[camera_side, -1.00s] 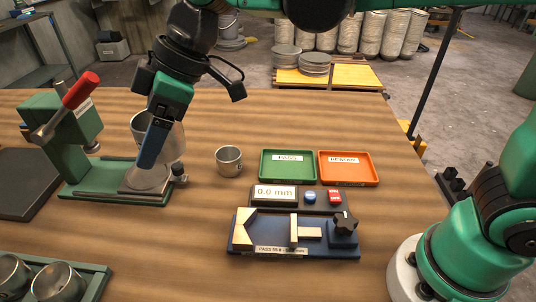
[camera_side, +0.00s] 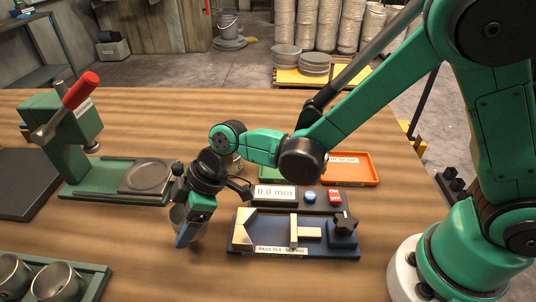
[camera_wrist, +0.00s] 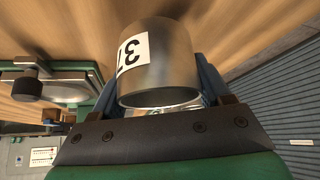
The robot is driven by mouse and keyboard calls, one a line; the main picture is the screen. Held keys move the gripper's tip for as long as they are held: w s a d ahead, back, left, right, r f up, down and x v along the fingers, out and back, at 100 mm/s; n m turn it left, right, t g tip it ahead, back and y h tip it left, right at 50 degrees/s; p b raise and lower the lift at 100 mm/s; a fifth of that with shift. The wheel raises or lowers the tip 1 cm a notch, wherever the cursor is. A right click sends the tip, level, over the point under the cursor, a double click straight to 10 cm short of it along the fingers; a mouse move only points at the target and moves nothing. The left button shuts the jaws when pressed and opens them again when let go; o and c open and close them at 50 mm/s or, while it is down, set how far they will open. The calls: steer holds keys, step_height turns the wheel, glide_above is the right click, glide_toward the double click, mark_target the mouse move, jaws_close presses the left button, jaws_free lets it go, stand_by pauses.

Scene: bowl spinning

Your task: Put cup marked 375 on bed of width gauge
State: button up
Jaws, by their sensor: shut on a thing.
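My gripper (camera_side: 184,226) is shut on a metal cup (camera_side: 182,217), just left of the width gauge in the side view. In the wrist view the cup (camera_wrist: 160,65) sits between the fingers, and its white label shows "37", with the rest turned out of sight. The width gauge bed (camera_side: 270,235) is a dark blue plate with a V-shaped wooden block (camera_side: 243,230) at its left and a sliding wooden T-piece (camera_side: 303,232) at its right. The space between the two blocks is empty. The gauge display (camera_side: 274,192) reads 0.0 mm.
A green press (camera_side: 85,140) with a red lever and an empty round plate (camera_side: 147,177) stands at the left. A green tray with cups (camera_side: 60,282) is at the front left. An orange tray (camera_side: 352,170) lies behind the gauge. My arm partly hides the green tray and another cup.

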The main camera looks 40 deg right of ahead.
steer(key=shift+f, duration=1.3)
steer(key=shift+f, duration=0.15)
steer(key=o, duration=1.4)
steer(key=shift+c, duration=0.2)
steer(key=shift+v, duration=2.7)
steer(key=s+d+r+m+t+h, duration=0.2)
steer(key=d+m, duration=0.4)
steer(key=d, duration=0.4)
steer(key=s+d+r+m+t+h, duration=0.2)
steer(key=s+d+r+m+h, duration=0.2)
steer(key=d+r+m, duration=0.3)
steer(key=d, duration=0.3)
steer(key=shift+t, duration=0.4)
